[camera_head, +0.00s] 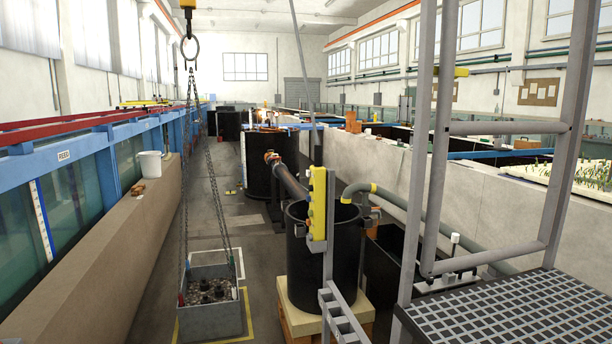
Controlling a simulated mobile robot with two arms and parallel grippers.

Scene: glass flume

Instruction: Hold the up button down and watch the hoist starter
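A yellow pendant box (318,204) is upright at the middle of the view, in front of the black tank. A thin cable or rod runs up from above it. Small marks show on its face, but I cannot tell which is the up button. The hoist hook (189,47) hangs at the upper left. Chains (211,160) run down from it to a grey bin (211,322) of gravel low on the left; I cannot tell whether the bin touches the floor. I cannot pick out the hoist starter. Neither of my grippers is in view.
A black tank (297,262) stands on a pale block behind the pendant. A grey post and ladder-like frame (341,318) stand before it. Grey railings (436,150) and a grating platform (520,315) fill the right. A glass flume (75,195) runs along the left; the aisle (212,180) has free floor.

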